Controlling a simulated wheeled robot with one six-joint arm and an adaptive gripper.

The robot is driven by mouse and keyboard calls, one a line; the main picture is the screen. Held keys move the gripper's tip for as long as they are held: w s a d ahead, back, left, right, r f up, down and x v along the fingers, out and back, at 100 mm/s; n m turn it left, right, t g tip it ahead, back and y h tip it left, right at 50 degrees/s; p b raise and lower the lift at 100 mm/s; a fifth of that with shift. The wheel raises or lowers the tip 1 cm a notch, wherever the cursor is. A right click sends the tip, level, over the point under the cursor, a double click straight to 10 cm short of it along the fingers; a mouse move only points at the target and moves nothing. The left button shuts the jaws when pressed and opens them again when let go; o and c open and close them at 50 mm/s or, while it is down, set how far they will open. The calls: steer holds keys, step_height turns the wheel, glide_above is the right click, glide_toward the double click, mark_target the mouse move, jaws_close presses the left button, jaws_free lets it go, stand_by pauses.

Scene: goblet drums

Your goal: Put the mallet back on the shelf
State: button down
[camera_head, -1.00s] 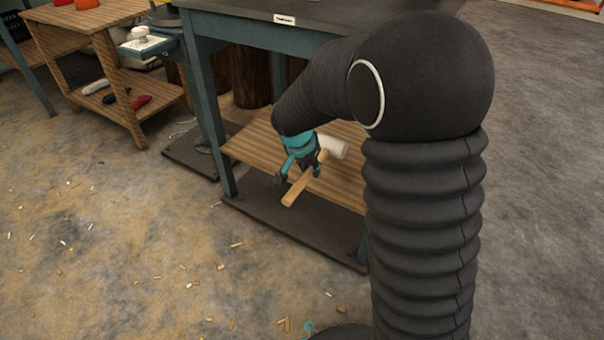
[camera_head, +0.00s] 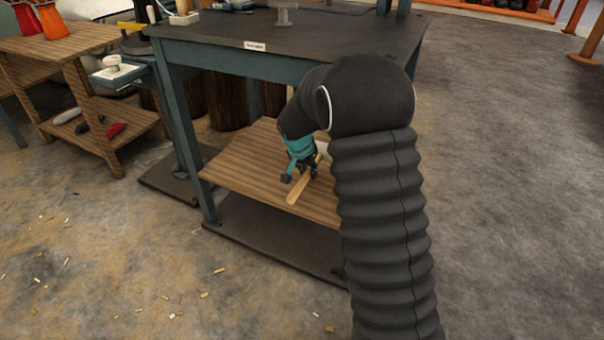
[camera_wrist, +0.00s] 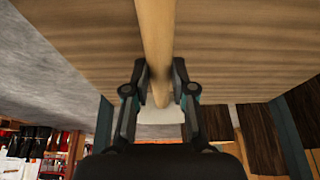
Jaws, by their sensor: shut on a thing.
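The mallet has a light wooden handle (camera_head: 303,187) and a white head (camera_head: 323,148), which my arm partly hides in the head view. My gripper (camera_head: 300,168) is shut on the handle, between the dark fingers (camera_wrist: 160,75) in the wrist view. There the handle (camera_wrist: 154,35) runs up the picture and the white head (camera_wrist: 161,117) shows below the fingers. The shelf (camera_head: 240,165) is the wooden board under the dark-topped table. The mallet appears over its front right part, with the handle end near the front edge. I cannot tell whether it touches the board.
The dark tabletop (camera_head: 290,32) is above the shelf, and a blue-grey leg (camera_head: 185,135) stands at its left front corner. A dark lower base (camera_head: 270,245) lies below. The shelf's left part is bare. A wooden stand (camera_head: 70,45) is at the left.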

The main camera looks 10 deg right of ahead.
steer(key=f, duration=0.1)
steer(key=w+d+f+b, duration=0.1)
steer(key=w+f, duration=0.1)
steer(key=shift+w+d, duration=0.1)
steer(key=shift+d, duration=0.15)
steer(key=shift+x, duration=1)
steer(key=shift+d+r, duration=0.1)
steer(key=c, duration=0.9)
jaws_free()
steer(key=v, duration=1.2)
